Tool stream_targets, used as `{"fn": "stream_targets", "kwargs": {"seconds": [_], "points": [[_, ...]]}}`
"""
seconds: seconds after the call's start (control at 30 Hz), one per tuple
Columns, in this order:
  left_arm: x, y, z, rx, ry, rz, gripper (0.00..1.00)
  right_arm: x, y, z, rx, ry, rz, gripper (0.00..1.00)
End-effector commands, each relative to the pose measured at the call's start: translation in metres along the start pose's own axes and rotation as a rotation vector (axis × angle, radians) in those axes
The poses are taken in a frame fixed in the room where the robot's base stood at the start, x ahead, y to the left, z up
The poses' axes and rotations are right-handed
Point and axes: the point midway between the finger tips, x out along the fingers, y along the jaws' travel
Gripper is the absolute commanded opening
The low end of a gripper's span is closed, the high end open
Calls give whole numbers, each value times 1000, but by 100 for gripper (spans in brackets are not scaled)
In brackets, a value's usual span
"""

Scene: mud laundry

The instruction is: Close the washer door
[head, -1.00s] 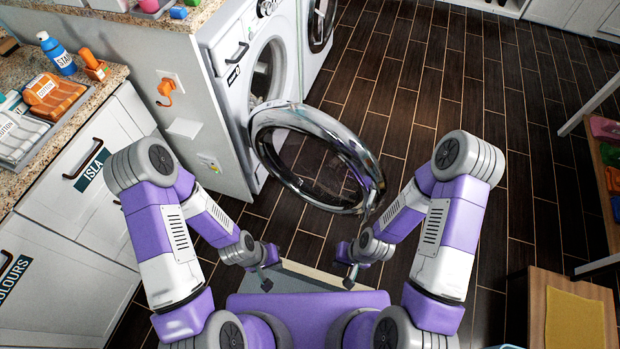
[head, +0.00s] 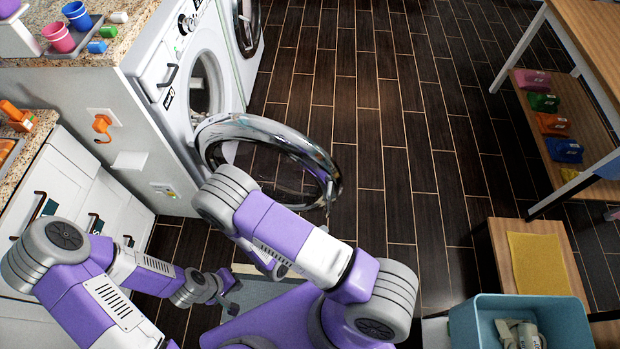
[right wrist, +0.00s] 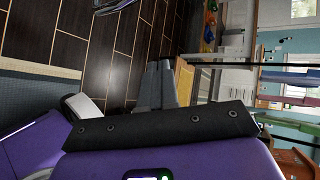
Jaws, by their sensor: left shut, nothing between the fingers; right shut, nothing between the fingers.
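The washer (head: 157,62) stands at the upper left in the head view. Its round chrome-rimmed door (head: 290,139) hangs wide open, swung out over the floor and towards me. My left gripper (head: 231,291) is shut and empty, low in front of the door and apart from it. My right arm's elbow is just in front of the door's lower edge and covers part of it; I cannot tell if they touch. My right gripper (right wrist: 158,84) is shut and empty in the right wrist view; in the head view it is hidden behind its own arm.
A second machine (head: 240,28) stands beyond the washer. A counter (head: 105,48) with cups is at the left. A table with a lower shelf (head: 552,105), a wooden stool (head: 500,262) and a blue bin (head: 470,322) are at the right. The dark floor between is clear.

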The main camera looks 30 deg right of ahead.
Motion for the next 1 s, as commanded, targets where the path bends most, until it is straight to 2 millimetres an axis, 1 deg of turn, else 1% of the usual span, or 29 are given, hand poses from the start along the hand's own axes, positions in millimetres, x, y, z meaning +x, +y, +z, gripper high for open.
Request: {"fn": "stream_targets", "kwargs": {"seconds": [0.03,0.1,0.13,0.2,0.23,0.3,0.37,0.47,0.8,1.0], "points": [[-2,1,0,0,0,0,0,-8,-4,26,-111,-141,-50,0],[-3,1,0,0,0,0,0,-18,-7,54,-227,-290,-112,0],[-3,1,0,0,0,0,0,-23,-8,64,-264,-340,-133,0],[-3,1,0,0,0,0,0,-32,-8,80,-326,-426,-174,0],[-3,1,0,0,0,0,0,-35,-8,85,-343,-452,-186,0],[-3,1,0,0,0,0,0,-37,-8,92,-366,-485,-203,0],[-2,1,0,0,0,0,0,-34,-8,96,-372,-493,-208,0],[1,-1,0,0,0,0,0,-22,-9,102,-370,-489,-207,0],[16,-6,-1,0,0,0,0,42,-15,136,-367,-486,-205,0],[22,-8,-1,0,0,0,0,66,-26,154,-366,-487,-204,0]]}}
